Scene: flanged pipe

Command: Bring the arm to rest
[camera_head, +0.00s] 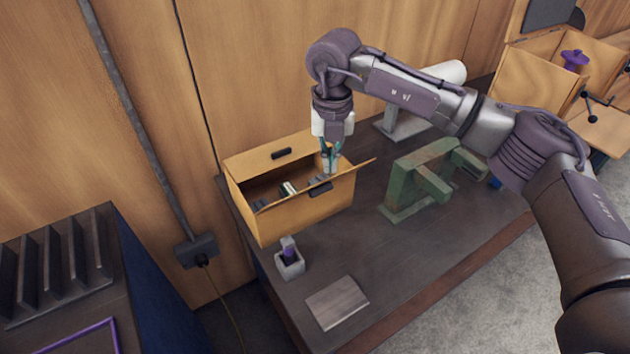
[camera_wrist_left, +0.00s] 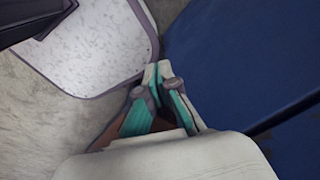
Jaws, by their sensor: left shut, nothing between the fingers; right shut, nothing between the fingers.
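My right arm comes in from the right in the head view and bends down at the wrist. Its gripper (camera_head: 331,168) is shut and empty, pointing down at the right end of the open wooden box (camera_head: 268,225). From this view I cannot tell whether the fingertips touch the box. My left gripper (camera_wrist_left: 160,92) shows only in the left wrist view. It is shut and empty, with teal finger pads, near a blue panel. The left arm is not visible in the head view.
The box holds several small dark parts. A grey holder (camera_head: 290,264) with a purple-topped piece and a flat grey plate (camera_head: 337,302) lie in front. A green metal stand (camera_head: 418,182) is to the right. A slotted rack (camera_head: 55,265) stands at far left. A blue panel (camera_wrist_left: 245,60) is beside the left gripper.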

